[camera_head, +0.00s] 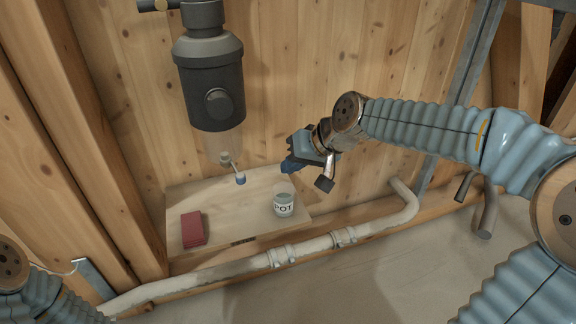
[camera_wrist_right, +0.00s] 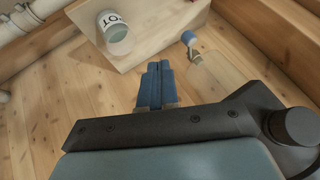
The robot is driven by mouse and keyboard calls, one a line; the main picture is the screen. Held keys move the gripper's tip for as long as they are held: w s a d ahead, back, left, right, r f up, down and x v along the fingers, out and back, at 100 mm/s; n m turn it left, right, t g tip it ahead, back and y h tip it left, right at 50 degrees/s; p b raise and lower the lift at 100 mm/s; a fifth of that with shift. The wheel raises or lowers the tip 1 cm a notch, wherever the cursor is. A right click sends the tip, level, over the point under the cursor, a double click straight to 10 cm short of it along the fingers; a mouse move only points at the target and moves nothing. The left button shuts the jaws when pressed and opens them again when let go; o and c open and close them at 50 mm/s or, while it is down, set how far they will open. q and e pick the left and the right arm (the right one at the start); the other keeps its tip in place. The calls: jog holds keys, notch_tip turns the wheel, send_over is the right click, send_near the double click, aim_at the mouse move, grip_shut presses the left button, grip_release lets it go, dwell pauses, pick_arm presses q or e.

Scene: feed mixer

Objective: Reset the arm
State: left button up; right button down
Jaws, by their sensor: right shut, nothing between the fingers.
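My right gripper (camera_head: 288,167) is shut and empty in the head view, held in front of the plank wall above the right part of a small wooden shelf. Its blue fingers (camera_wrist_right: 155,85) lie together in the right wrist view. The pot also shows at the top left of the right wrist view (camera_wrist_right: 115,35). My left gripper is out of view; only part of my left arm shows at the lower left.
The wooden shelf (camera_head: 245,222) also holds a dark red block (camera_head: 193,230) at its left. A dark grey feed mixer (camera_head: 210,85) hangs on the wall, with a clear outlet and a blue-ended lever (camera_head: 240,178) below it. A pale pipe (camera_head: 215,272) runs along the front.

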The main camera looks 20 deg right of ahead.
dwell(0.3)
jog(key=s+a+f+g+h+p, duration=0.1)
jog(key=a+f+g+p, duration=0.2)
jog(key=f, duration=1.9)
jog(key=s+a+f+g, duration=0.1)
jog(key=s+a+f, duration=0.2)
jog(key=s+f, duration=0.5)
jog(key=s+a+f+g, duration=0.1)
jog(key=s+a+f, duration=0.2)
jog(key=s+f, duration=0.6)
jog(key=shift+f+g, duration=0.3)
jog(key=shift+f, duration=0.2)
